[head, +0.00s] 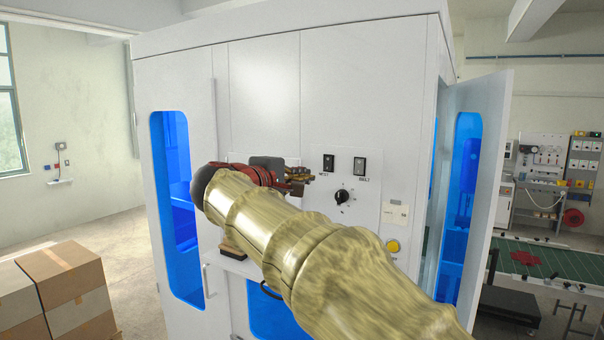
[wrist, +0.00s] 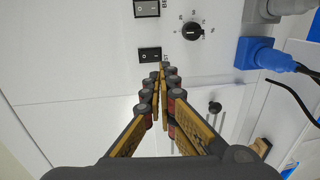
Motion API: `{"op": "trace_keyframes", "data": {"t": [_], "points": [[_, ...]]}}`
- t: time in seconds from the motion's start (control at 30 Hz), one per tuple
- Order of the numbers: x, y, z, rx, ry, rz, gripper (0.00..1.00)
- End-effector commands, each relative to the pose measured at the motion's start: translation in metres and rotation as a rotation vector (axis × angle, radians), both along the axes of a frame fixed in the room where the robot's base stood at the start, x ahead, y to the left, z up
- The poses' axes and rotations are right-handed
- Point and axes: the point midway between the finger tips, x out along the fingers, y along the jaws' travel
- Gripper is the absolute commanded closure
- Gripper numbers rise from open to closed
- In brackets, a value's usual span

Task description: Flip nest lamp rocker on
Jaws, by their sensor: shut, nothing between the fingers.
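The nest lamp rocker (head: 328,162) is a small dark switch on the white cabinet's front panel, left of a similar rocker (head: 360,165). Its small label appears to read NEST. In the wrist view my fingertips (wrist: 164,70) are just below the rocker; contact cannot be told.
A black rotary knob (head: 341,197) sits below the rockers, with a yellow button (head: 392,246) lower right. A blue connector (wrist: 262,56) with a cable and another knob (wrist: 214,107) show in the wrist view. An open cabinet door (head: 492,170) stands at right, stacked cartons (head: 70,275) at left.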

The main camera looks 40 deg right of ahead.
Motion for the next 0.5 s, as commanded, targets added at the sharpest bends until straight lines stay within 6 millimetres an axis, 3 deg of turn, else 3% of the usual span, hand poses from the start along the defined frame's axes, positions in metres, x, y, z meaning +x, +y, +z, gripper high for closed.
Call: {"op": "trace_keyframes", "data": {"t": [0.2,0.5], "points": [[0.016,-0.043,-0.004,0.000,0.004,-0.005,1.00],[0.035,-0.087,-0.010,0.000,0.002,-0.002,1.00]]}}
